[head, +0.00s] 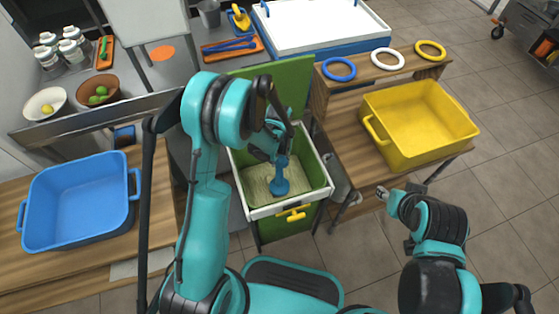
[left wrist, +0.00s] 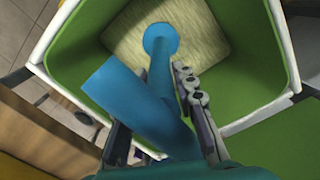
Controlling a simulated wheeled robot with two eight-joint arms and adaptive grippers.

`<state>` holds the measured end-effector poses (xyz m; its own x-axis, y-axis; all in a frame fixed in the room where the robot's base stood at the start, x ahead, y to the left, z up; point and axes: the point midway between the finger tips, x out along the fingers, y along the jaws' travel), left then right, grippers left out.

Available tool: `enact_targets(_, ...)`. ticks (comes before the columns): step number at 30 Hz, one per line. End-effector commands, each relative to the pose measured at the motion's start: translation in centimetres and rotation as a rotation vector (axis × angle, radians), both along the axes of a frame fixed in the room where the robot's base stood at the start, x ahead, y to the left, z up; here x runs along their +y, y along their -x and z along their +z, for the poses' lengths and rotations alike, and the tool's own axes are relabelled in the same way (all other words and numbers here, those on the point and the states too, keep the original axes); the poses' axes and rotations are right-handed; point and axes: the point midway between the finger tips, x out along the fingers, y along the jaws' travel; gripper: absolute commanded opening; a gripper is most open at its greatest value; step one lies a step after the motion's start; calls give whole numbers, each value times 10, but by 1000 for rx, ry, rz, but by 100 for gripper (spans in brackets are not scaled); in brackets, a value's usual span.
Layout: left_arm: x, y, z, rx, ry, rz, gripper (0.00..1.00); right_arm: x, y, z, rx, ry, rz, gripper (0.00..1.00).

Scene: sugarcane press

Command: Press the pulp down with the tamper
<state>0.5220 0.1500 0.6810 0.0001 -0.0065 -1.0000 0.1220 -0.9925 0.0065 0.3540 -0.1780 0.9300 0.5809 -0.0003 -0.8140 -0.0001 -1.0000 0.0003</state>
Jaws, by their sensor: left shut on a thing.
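The blue tamper (head: 279,184) is inside the green press box (head: 252,211), with its round foot over the pale, fibrous pulp (head: 256,186). My left gripper (head: 268,148) is shut on the tamper above the box. In the left wrist view, the tamper's shaft runs between the fingers (left wrist: 160,130) to the foot (left wrist: 161,40), and a thick blue cylinder (left wrist: 112,84) on its handle sticks out to the left. I cannot tell whether the foot touches the pulp (left wrist: 200,58). My right gripper (head: 383,193) is at the right, away from the box; its finger opening is too small to judge.
A yellow handle (head: 293,214) is on the box's front, and its green lid (head: 290,85) stands open behind. A yellow tub (head: 425,120) is on the right table, with blue, white and yellow rings behind it. A blue tub (head: 75,205) is on the left table.

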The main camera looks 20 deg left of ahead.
Motion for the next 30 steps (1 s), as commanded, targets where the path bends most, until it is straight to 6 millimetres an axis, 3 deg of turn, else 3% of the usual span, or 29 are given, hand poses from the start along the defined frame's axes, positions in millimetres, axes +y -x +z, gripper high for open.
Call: enact_targets(30, 0, 0, 111, 0, 0, 0, 0, 0, 0, 73, 0, 0, 0, 40)
